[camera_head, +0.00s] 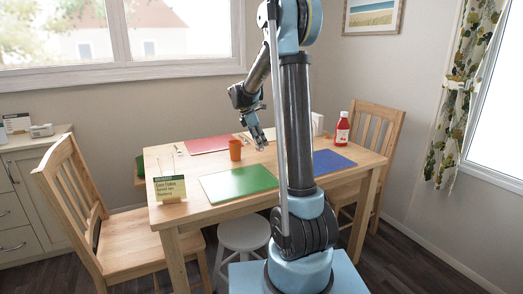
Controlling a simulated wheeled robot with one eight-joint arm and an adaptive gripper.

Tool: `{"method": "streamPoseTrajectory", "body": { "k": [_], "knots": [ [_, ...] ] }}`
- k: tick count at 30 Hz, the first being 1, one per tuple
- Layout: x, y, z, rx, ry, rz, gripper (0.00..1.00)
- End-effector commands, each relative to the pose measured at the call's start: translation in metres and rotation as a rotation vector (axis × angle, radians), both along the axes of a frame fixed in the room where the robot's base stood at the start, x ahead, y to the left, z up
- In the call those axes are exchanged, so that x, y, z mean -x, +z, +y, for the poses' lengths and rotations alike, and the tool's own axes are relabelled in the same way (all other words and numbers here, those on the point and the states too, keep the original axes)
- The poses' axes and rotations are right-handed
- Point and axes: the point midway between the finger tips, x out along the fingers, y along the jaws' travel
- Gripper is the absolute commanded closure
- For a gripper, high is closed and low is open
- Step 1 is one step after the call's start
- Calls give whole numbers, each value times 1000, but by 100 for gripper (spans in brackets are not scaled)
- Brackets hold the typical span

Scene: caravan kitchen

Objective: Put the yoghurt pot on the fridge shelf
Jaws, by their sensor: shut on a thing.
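My gripper (261,144) is small in the view, pointing down over the far middle of the wooden table (285,202). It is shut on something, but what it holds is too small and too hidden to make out. I cannot pick out a yoghurt pot for certain. An orange cup (235,150) stands on the table just left of my gripper, apart from it as far as I can tell. No fridge or fridge shelf shows in this view.
Red (208,145), green (238,183) and blue (330,162) mats lie on the table. A red bottle (342,129) stands at its far right, a sign (170,189) at its left corner. Chairs stand left (80,190) and right (376,125), a white stool (243,234) in front. A cabinet (32,195) is far left.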

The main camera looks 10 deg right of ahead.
Motion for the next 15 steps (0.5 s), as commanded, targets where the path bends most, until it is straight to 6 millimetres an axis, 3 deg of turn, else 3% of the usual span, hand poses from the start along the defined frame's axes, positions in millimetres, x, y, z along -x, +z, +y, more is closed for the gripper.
{"method": "streamPoseTrajectory", "body": {
  "k": [9, 15],
  "knots": [
    [0, -36, 0, 0, 0, 0, 84],
    [0, -39, 0, 0, 0, 0, 84]
  ]
}}
